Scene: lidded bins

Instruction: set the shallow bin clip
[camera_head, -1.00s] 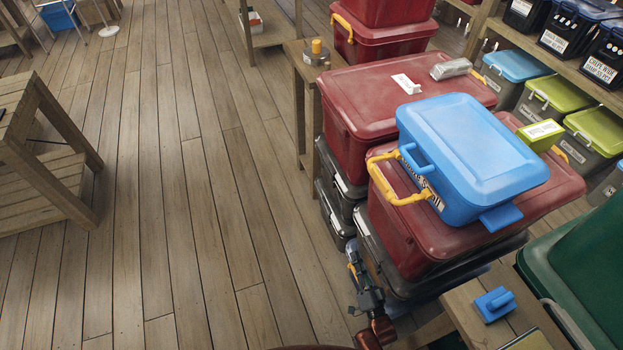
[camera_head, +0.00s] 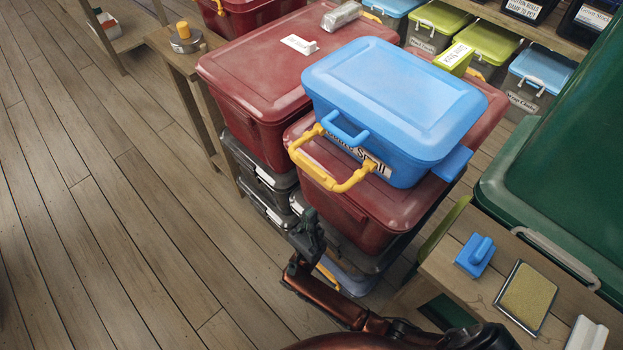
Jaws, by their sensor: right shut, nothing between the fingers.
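The shallow blue bin (camera_head: 395,100) with its blue lid lies on top of a red lidded bin (camera_head: 350,215). A flat blue clip (camera_head: 453,163) sticks outward from the blue bin's right-hand side, away from the wall. A blue loop handle (camera_head: 345,134) is on its front side, above a white label. My right gripper (camera_head: 308,222) is shut and empty. It is low in front of the red bin, below the yellow handle (camera_head: 330,180) and apart from the blue bin. My left gripper is not in view.
A second red bin (camera_head: 255,95) stands behind, with dark bins stacked below. A wooden bench at lower right holds a blue block (camera_head: 474,256) and a framed yellow pad (camera_head: 525,298). A large green bin (camera_head: 560,180) is at right. The floor at left is clear.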

